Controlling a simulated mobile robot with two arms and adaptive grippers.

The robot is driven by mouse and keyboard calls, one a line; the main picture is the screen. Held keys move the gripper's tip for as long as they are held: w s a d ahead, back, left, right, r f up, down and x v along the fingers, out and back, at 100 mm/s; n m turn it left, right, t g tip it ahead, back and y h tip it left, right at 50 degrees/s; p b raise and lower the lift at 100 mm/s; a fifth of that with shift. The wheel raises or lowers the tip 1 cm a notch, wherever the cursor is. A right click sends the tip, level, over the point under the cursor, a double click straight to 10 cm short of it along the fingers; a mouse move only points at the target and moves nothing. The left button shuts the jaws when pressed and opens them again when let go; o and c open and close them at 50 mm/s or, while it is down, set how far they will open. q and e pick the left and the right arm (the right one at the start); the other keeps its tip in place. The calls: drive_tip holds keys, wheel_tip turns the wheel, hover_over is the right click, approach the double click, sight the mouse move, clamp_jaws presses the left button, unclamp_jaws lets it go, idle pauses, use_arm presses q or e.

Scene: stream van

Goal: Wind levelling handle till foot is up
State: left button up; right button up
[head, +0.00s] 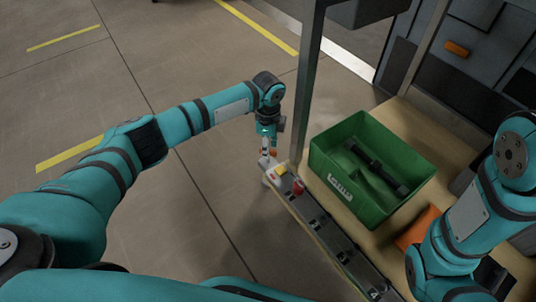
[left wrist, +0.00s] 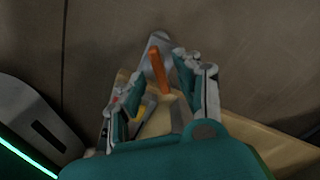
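The levelling handle shows in the left wrist view as an orange grip (left wrist: 159,70) on a grey metal crank arm (left wrist: 160,40). My left gripper (left wrist: 158,78) is open, with one finger on each side of the orange grip. I see gaps beside the grip, and neither finger clearly touches it. In the head view my left gripper (head: 266,142) points down at the corner of the van's edge, with a bit of the orange grip (head: 273,152) beside it. The foot cannot be made out. My right arm is at the right, its gripper out of view.
A green crate (head: 335,195) with a dark tool in it stands on the wooden van floor (head: 400,125). A grey post (head: 305,95) rises close to my left gripper. A red item (head: 298,187) sits on the edge rail (head: 325,228). Open concrete floor lies left.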

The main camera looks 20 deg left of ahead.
use_arm(q)
drive_tip(key=shift+f, duration=0.75)
clamp_jaws()
drive_tip(key=shift+r, duration=0.1)
